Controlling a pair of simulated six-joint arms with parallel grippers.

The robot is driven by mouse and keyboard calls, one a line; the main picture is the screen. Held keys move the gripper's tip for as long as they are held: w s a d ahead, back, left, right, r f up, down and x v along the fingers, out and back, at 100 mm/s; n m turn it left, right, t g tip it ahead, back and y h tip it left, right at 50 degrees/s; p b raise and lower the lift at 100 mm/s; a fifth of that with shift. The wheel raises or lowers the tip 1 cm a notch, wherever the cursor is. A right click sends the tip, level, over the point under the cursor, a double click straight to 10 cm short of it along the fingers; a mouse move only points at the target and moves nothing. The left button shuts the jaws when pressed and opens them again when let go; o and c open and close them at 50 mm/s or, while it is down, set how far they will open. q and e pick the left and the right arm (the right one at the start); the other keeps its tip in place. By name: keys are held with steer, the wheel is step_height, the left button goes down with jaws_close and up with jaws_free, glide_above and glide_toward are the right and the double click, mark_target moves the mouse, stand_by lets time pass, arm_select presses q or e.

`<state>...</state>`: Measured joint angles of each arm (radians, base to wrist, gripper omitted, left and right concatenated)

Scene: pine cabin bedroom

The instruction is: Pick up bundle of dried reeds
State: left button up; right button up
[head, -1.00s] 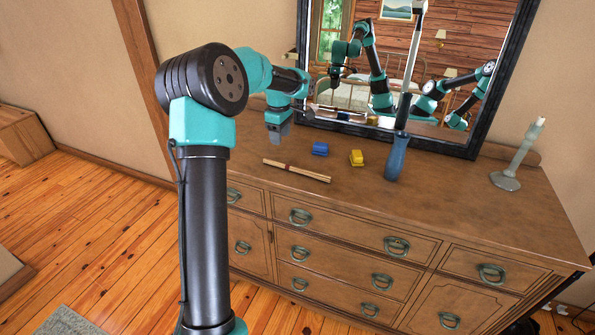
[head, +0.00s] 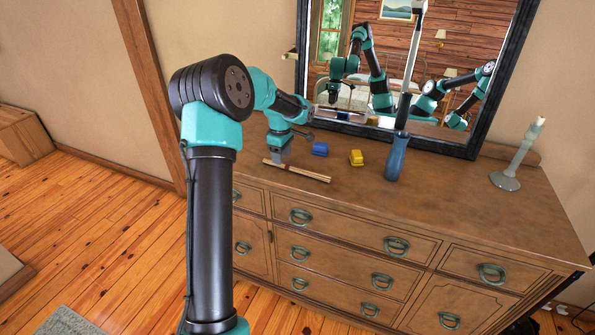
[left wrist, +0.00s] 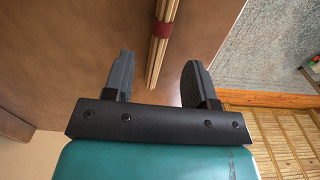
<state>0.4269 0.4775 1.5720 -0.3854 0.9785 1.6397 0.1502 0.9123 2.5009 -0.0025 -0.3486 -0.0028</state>
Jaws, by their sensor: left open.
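The bundle of dried reeds (head: 305,173) is a thin tan bundle lying on the dresser top near its front edge. Its dark red band shows in the left wrist view (left wrist: 163,31). My left gripper (head: 279,158) is at the left part of the bundle, pointing down. In the left wrist view its two grey fingers (left wrist: 157,80) are apart, with the reeds between them and not visibly touched by either finger. My right gripper does not show directly in the head view.
A blue block (head: 320,149) and a yellow block (head: 357,158) lie behind the bundle. A pale candlestick (head: 520,158) stands at the right. A mirror (head: 450,60) rises behind and reflects my arms.

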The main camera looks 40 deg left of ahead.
arm_select(q)
steer(key=shift+w+f, duration=0.1)
steer(key=shift+f, duration=1.75)
steer(key=shift+c, duration=0.4)
jaws_close()
